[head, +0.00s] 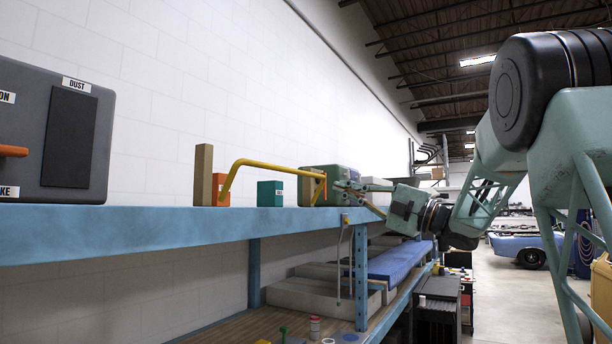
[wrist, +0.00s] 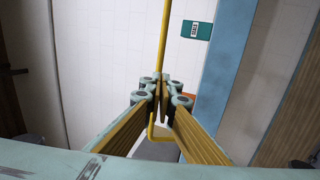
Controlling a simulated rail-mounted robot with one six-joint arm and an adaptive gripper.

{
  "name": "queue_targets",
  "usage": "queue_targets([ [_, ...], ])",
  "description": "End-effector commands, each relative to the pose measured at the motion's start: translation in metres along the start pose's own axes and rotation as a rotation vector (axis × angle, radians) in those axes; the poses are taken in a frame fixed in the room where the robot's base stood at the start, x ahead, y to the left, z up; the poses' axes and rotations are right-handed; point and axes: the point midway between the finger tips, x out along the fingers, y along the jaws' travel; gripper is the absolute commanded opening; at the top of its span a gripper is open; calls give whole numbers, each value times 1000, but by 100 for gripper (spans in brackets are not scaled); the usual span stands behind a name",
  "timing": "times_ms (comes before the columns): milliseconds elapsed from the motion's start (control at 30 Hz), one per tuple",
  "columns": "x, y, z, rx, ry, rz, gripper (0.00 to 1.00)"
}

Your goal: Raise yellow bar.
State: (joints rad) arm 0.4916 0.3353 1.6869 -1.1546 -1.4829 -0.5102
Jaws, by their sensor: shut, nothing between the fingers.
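The yellow bar (head: 270,167) is a bent handle above the blue shelf. Its near leg slopes down to the shelf and its far end bends down near my gripper (head: 342,185). In the wrist view the yellow bar (wrist: 163,35) runs from the top edge down to my gripper (wrist: 162,88), whose fingertips are together and hide part of it. A bent yellow piece shows below the tips. My gripper is shut with nothing held; whether it touches the bar I cannot tell.
The blue shelf (head: 150,226) runs along the white wall. On it stand a grey box (head: 95,150), a tan block (head: 203,175), an orange block (head: 219,190), a teal block (head: 270,194) and a green-grey case (head: 335,172). A lower shelf holds grey slabs (head: 300,295).

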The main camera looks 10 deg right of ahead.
Motion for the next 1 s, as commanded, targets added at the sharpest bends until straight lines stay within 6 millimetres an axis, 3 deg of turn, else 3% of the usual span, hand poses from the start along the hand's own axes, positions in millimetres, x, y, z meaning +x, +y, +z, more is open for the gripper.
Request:
queue_targets([
  [567,2,0,0,-3,10,0,0],
  [1000,38,0,-1,-2,11,1,0],
])
